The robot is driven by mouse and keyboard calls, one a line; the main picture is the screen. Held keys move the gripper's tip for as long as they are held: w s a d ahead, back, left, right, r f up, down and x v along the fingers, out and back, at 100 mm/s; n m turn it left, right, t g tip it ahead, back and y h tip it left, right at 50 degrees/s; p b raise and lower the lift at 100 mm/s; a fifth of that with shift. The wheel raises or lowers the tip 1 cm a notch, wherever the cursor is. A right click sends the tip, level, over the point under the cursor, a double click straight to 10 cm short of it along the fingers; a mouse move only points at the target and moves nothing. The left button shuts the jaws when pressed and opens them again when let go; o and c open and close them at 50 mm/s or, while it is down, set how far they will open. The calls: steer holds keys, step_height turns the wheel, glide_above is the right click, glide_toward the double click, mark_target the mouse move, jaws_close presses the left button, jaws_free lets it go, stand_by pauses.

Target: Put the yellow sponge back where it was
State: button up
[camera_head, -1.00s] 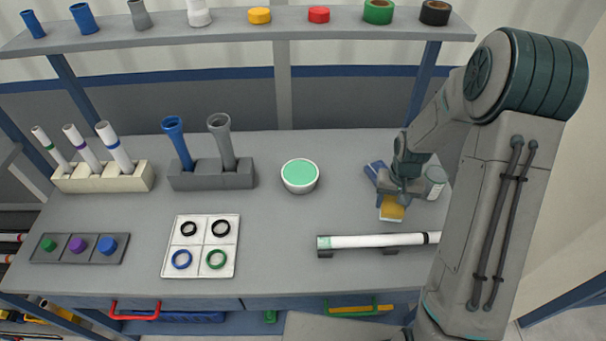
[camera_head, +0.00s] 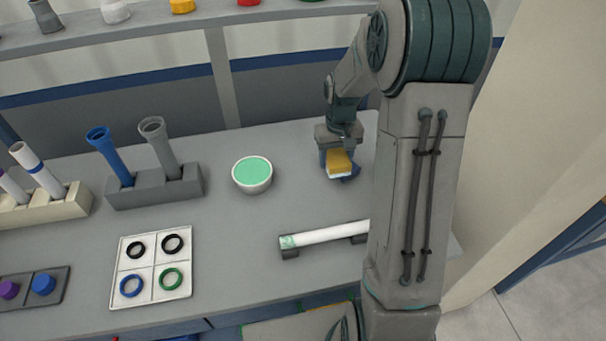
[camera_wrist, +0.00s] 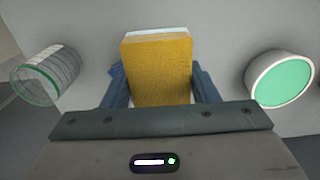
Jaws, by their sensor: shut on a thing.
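A yellow sponge (camera_head: 339,161) with a pale layer along one edge is held in my gripper (camera_head: 337,158) at the back right of the table. In the wrist view the sponge (camera_wrist: 158,72) sits between the two blue fingers of my gripper (camera_wrist: 155,85), which are shut on its sides. A blue thing (camera_head: 350,174) shows beside and under the sponge in the head view; its shape is mostly hidden. I cannot tell whether the sponge touches the table.
A white bowl with green contents (camera_head: 252,175) stands left of my gripper. A white pipe (camera_head: 325,235) lies on supports in front. A clear container with a green band (camera_wrist: 48,75) shows at the wrist view's left. A ring tray (camera_head: 152,266) and pipe holder (camera_head: 155,187) stand farther left.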

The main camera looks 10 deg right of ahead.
steer(key=p, duration=0.2)
glide_above(303, 174)
step_height(303, 174, down, 6)
steer(key=shift+f, duration=0.15)
steer(key=shift+f+p, duration=0.75)
steer(key=shift+f, duration=1.3)
steer(key=shift+f, duration=0.2)
steer(key=o, duration=1)
steer(key=shift+c, duration=0.2)
